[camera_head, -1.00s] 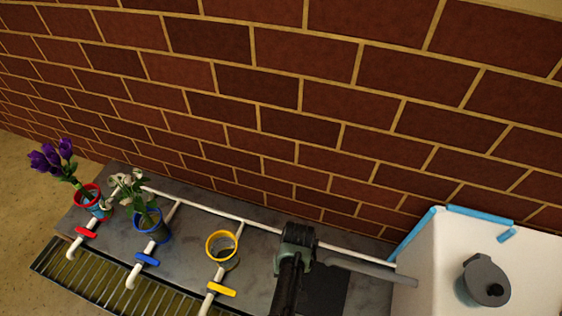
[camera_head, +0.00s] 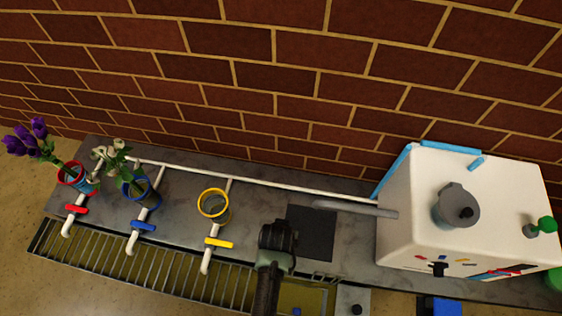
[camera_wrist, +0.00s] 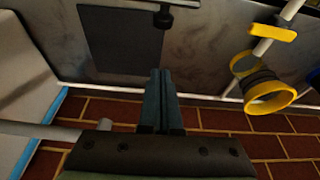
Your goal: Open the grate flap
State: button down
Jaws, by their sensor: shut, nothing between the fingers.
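A slatted grate (camera_head: 150,275) runs along the front edge of the grey counter. Its right end near my arm shows a yellowish recess (camera_head: 300,293) without clear slats. I cannot tell which part is the flap. A dark square plate (camera_head: 312,233) lies on the counter; it also shows in the wrist view (camera_wrist: 122,40). A black knob (camera_wrist: 163,17) stands by the plate's edge in the wrist view. My gripper (camera_head: 278,235) is above the counter, left of the plate. In the wrist view its fingers (camera_wrist: 160,75) are shut and empty, apart from the knob.
A white machine (camera_head: 400,215) with a grey spout stands right of the plate. A yellow-rimmed cup (camera_head: 214,205) and a yellow-handled tap (camera_head: 218,243) are to my left. Blue (camera_head: 140,188) and red (camera_head: 76,178) vases hold flowers. A brick wall closes the back.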

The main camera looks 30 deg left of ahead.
jog(key=d+b+x, duration=0.1)
jog(key=b+x, duration=0.2)
jog(key=x, duration=0.3)
jog(key=s, duration=0.2)
jog(key=s+r, duration=0.1)
jog(key=s, duration=0.1)
jog(key=shift+s+d, duration=0.1)
jog(key=shift+d, duration=0.1)
jog(key=shift+r, duration=0.15)
jog(key=shift+s+d+r+p, duration=0.15)
jog(key=shift+s+r+p, duration=0.35)
jog(key=shift+p, duration=0.55)
jog(key=shift+s+d+p, duration=0.15)
jog(key=shift+s+p, duration=0.45)
jog(key=shift+p, duration=0.2)
jog(key=shift+s+d+f, duration=0.1)
jog(key=shift+s+f, duration=0.1)
